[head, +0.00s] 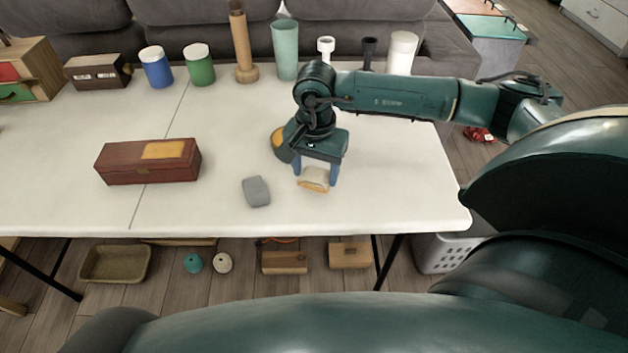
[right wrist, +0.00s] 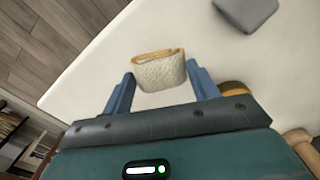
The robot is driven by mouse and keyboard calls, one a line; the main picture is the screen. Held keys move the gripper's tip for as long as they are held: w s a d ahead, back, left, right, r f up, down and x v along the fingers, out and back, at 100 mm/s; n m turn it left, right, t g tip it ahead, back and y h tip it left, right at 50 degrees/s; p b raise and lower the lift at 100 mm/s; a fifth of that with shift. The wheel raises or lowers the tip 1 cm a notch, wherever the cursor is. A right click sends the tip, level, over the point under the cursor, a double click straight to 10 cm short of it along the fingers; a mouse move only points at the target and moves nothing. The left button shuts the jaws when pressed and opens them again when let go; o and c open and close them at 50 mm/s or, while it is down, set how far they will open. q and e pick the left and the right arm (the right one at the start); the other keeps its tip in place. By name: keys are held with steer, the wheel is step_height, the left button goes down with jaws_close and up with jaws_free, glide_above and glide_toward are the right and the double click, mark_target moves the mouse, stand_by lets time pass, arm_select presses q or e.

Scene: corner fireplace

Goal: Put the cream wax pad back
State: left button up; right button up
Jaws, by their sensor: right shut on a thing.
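The cream wax pad (head: 314,181), a small cream block with an orange-tan edge, is at the front right of the white table. My right gripper (head: 318,178) points down with its blue fingers at either side of it and is shut on it. In the right wrist view the pad (right wrist: 160,73) sits between the fingertips. I cannot tell if it touches the table. A round yellow-topped thing (head: 279,142) stands close behind the gripper, partly hidden by it. My left gripper is not in view.
A grey block (head: 257,192) lies left of the pad. A red-brown box (head: 150,170) with a yellow patch on top is farther left. Along the back stand a blue jar (head: 156,70), a green jar (head: 199,68), a wooden cylinder (head: 243,50) and a green cup (head: 285,52). The table's middle is clear.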

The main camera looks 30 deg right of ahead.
mark_target(315, 183)
steer(key=shift+f, duration=2)
steer(key=shift+f, duration=0.15)
steer(key=o, duration=0.9)
